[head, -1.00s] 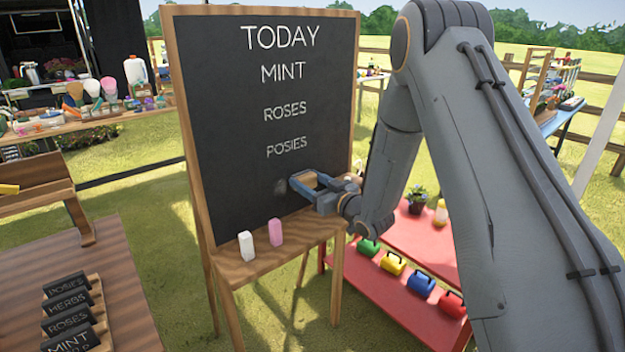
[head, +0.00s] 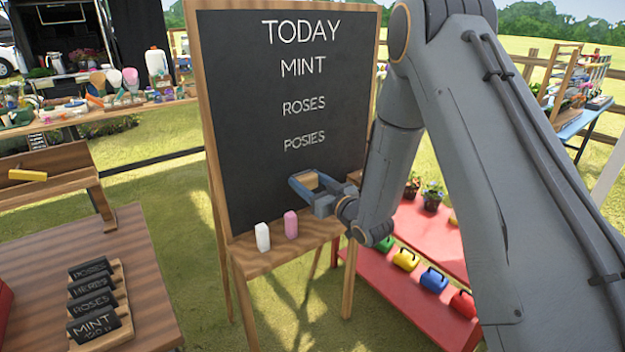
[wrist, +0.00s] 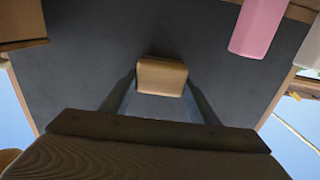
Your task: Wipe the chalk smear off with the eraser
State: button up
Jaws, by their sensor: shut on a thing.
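The chalkboard (head: 240,160) stands upright with TODAY, MINT, ROSES and POSIES written on it. My gripper (head: 306,183) is at the lower part of the board, below POSIES. It is shut on the eraser (head: 308,180), a tan wooden block, which also shows between the fingertips in the wrist view (wrist: 162,77). The eraser is at or very near the board; I cannot tell if it touches. I see no clear chalk smear now; the gripper covers part of the lower board.
A white stick (head: 262,237) and a pink stick (head: 291,224) stand on the easel ledge (head: 275,262), just below the gripper. A red shelf (head: 400,290) with coloured cans is at the right. Small name signs stand on the table (head: 140,270) at the left.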

jog(key=shift+s+a, duration=0.45)
jog(key=shift+a, duration=0.35)
jog(key=shift+s+a, duration=0.4)
jog(key=shift+a, duration=0.35)
jog(key=shift+r, duration=0.1)
jog(key=p+v, duration=0.1)
jog(key=v, duration=0.5)
jog(key=shift+p, duration=0.3)
jog(key=shift+d, duration=0.15)
jog(key=shift+v, duration=1.4)
